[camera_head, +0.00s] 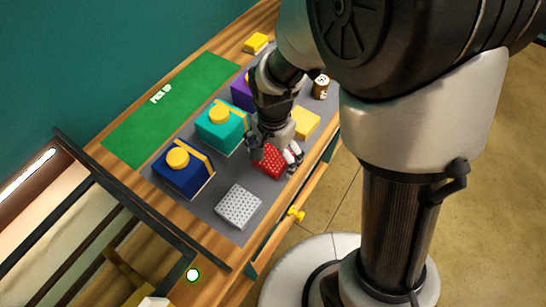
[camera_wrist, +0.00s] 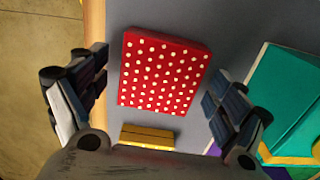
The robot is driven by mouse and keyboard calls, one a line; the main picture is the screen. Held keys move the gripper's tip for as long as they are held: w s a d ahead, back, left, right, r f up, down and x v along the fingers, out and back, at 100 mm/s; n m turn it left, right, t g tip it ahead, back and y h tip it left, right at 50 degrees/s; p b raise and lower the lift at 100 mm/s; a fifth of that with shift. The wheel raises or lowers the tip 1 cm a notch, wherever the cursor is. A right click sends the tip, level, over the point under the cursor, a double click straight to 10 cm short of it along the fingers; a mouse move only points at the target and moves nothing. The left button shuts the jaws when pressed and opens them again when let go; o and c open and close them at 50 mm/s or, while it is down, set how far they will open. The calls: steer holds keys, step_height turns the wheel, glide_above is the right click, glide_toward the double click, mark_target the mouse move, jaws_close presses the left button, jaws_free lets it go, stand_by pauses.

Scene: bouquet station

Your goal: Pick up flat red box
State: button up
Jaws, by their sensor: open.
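The flat red box with white dots (camera_wrist: 163,73) lies on the grey mat in the wrist view. It also shows in the head view (camera_head: 268,162), partly hidden by my gripper. My gripper (camera_wrist: 160,85) is open, with one finger to the left of the red box and one to the right. In the head view my gripper (camera_head: 274,150) is over the red box. The fingers look apart from the box sides, and I cannot tell the exact height above it.
A flat white dotted box (camera_head: 239,207) and a flat yellow box (camera_head: 305,122) lie either side of the red one. Blue (camera_head: 182,172), teal (camera_head: 221,130) and purple (camera_head: 241,94) boxes stand behind. A green pick-up area (camera_head: 165,105) lies along the back.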

steer(key=shift+c, duration=0.4)
steer(key=c, duration=1.1)
steer(key=shift+c, duration=0.2)
